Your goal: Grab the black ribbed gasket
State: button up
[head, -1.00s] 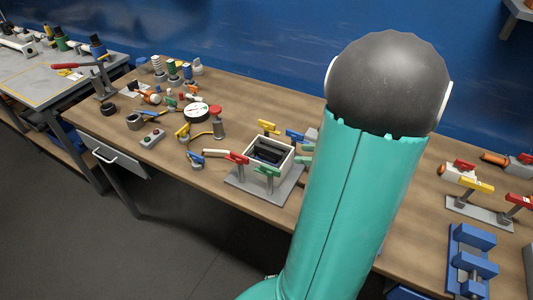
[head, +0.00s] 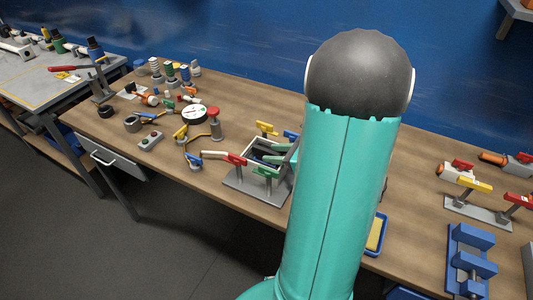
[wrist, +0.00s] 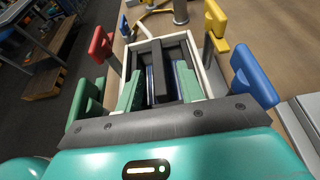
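A black frame-like piece with bars across it (wrist: 165,75), which looks like the ribbed gasket, lies inside an open white box (wrist: 206,72). The white box also shows in the head view (head: 247,157), where my arm covers its right part. In the wrist view my gripper (wrist: 160,88) is over the near side of the box, its green-tipped fingers spread apart on either side of the black piece's middle bar. I cannot tell whether the fingers touch it. In the head view the gripper is mostly hidden behind my arm.
Clamps with red (head: 235,159), green (head: 265,173), yellow (head: 266,128) and blue handles (wrist: 253,75) stand close around the box. A blue tray (head: 376,235) lies right of my arm.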

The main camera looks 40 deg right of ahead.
grip_shut()
jog(key=shift+r, duration=0.15)
